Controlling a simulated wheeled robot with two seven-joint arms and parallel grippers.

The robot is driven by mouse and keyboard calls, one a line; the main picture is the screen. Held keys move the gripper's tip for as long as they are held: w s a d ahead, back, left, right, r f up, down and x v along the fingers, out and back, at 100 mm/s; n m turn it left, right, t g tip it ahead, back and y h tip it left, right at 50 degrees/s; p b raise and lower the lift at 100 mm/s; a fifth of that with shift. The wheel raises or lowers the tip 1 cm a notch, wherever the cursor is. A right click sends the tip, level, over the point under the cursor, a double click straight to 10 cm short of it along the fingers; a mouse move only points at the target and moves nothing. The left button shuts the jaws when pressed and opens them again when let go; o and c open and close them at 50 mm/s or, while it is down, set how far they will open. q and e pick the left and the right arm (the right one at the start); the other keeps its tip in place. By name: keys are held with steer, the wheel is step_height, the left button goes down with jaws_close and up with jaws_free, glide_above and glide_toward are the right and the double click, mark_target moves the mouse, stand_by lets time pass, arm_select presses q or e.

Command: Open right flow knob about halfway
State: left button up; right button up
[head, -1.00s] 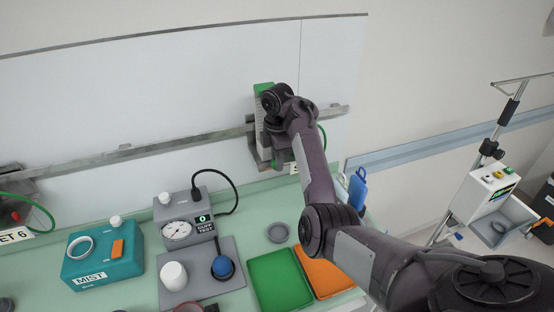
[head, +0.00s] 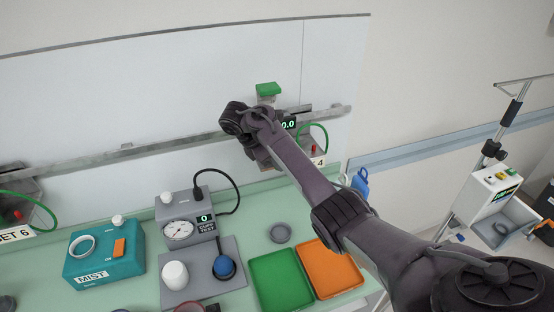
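The right flowmeter unit hangs on the wall rail, with a green top (head: 268,89), a lit display (head: 288,125) reading 0.0 and a green hose (head: 322,132) on its right. A label ending in 4 shows below it. My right arm covers most of the unit, and its flow knob is hidden. My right gripper (head: 262,158) is in front of the unit's lower left, pointing toward the wall. Its fingers are mostly hidden behind the wrist, so I cannot tell whether it is open or touches the knob. My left gripper is not in view.
Another wall unit with a red knob (head: 18,215) is at the far left. The green counter holds a teal MIST box (head: 103,262), a cuff test gauge (head: 185,214), a green tray (head: 281,279) and an orange tray (head: 329,270). A wheeled stand (head: 490,190) is at right.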

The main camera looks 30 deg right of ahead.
steer(key=g+h+b, duration=0.1)
steer(key=h+b, duration=0.1)
steer(key=h, duration=0.2)
steer(key=f+g+h+b, duration=0.1)
steer(key=h+b, duration=0.1)
steer(key=h, duration=0.2)
steer(key=a+f+h+b, duration=0.1)
steer(key=h+b, duration=0.1)
steer(key=h, duration=0.1)
steer(key=shift+f+g+h+b, duration=0.25)
steer(key=shift+g+h+b, duration=0.15)
stand_by(0.3)
steer(key=o, duration=0.6)
steer(key=shift+o, duration=1.3)
steer(key=shift+r, duration=0.15)
steer(key=shift+s+r, duration=0.15)
